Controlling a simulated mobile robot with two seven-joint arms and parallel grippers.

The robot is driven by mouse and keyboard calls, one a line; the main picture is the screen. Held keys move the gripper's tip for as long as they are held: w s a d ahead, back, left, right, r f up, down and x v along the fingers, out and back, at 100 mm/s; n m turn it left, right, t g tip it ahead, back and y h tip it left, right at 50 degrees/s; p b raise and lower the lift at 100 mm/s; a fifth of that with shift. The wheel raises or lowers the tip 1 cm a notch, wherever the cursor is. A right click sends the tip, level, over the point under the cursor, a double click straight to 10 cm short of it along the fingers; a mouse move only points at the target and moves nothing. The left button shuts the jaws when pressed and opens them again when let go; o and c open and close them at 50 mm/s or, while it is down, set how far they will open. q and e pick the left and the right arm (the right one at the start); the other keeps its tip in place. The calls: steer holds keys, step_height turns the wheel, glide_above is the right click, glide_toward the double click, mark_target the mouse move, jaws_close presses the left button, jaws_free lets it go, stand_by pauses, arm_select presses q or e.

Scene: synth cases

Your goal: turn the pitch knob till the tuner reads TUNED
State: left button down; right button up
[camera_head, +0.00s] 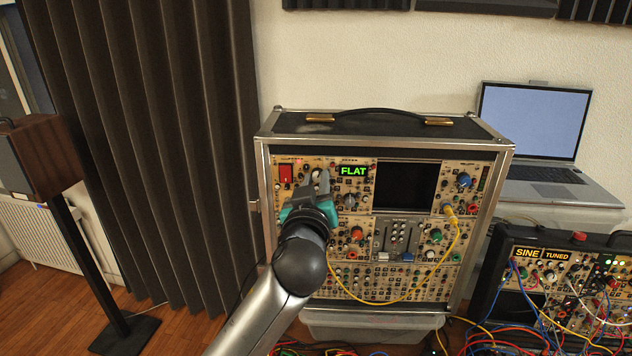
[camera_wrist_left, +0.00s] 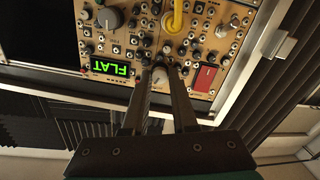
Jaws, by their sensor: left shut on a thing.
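The tuner display (camera_head: 354,171) on the upright synth case reads FLAT in green letters. It also shows upside down in the left wrist view (camera_wrist_left: 110,69). My left gripper (camera_head: 320,182) is at the panel, just left of the display in the head view. In the head view the gripper hides this knob. I cannot make out a pointer mark on it. My right gripper is in neither view.
A red switch (camera_head: 285,173) sits left of the gripper, and a larger grey knob (camera_head: 351,200) sits below the display. A yellow cable (camera_head: 440,268) loops across the lower panel. A second case (camera_head: 560,292) with labels SINE and TUNED and a laptop (camera_head: 535,130) stand at right.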

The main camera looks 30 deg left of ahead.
arm_select(q)
steer(key=shift+r+m+p, duration=0.1)
steer(key=shift+m+p, duration=0.8)
steer(key=shift+m, duration=0.3)
steer(key=shift+m+p, duration=0.5)
steer(key=shift+m, duration=0.6)
steer(key=c, duration=0.7)
jaws_free()
steer(key=v, duration=1.5)
steer(key=shift+b, duration=0.35)
